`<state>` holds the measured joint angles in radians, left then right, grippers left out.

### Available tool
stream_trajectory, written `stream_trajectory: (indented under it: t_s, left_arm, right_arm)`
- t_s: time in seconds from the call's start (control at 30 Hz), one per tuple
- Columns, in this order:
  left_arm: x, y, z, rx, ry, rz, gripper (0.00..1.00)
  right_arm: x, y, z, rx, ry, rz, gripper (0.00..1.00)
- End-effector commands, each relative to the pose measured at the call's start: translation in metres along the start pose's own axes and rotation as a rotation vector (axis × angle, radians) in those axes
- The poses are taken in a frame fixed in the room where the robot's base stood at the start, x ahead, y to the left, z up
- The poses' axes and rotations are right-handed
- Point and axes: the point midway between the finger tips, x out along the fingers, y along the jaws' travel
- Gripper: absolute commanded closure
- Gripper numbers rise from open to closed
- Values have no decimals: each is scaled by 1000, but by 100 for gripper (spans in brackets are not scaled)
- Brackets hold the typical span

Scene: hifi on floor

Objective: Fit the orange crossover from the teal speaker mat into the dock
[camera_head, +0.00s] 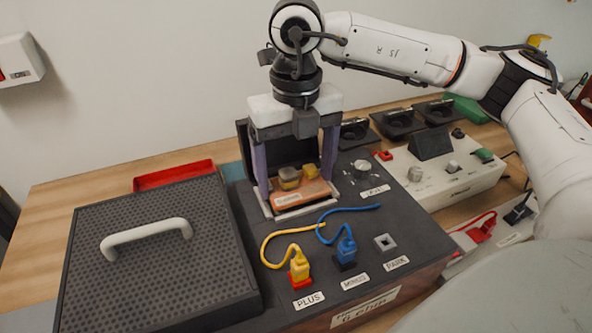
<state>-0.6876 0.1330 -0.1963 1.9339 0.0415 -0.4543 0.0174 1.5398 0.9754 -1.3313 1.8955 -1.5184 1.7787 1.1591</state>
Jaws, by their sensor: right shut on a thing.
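The orange crossover (312,192) is a flat block with a grey and a yellow part on top and a pale label on its front. My right gripper (296,179) comes straight down from above and is shut on it, one purple-grey finger at each side. The crossover is at the dock (270,208), a light grey frame on the dark amplifier top. I cannot tell whether it is fully down in the frame. A teal patch (233,172), probably the speaker mat, shows behind the amplifier, mostly hidden. My left gripper is not in view.
A yellow plug (299,264) at PLUS and a blue plug (346,246) at MINUS stand in front, their cables curving near the dock. The PARK socket (385,242) is empty. A perforated cover with handle (147,238) lies left; a white unit (442,168) stands right.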

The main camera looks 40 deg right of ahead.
Motion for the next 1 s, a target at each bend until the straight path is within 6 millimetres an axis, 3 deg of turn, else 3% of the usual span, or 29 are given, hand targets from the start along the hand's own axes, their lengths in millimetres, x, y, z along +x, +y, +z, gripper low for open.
stream_trajectory:
  t_s: [0.17,0.2,0.3,0.7,0.8,1.0]
  left_arm:
    - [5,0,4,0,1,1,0]
    - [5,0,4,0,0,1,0]
    - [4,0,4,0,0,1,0]
    - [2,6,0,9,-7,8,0]
    - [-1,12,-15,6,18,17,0]
    - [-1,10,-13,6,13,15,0]
  right_arm:
    - [8,0,0,0,0,0,44]
    - [8,0,0,0,-1,1,17]
    - [7,0,0,0,0,0,0]
    - [7,0,0,0,1,-1,0]
    - [-14,1,1,0,-5,2,0]
    - [-58,1,1,0,-5,2,0]
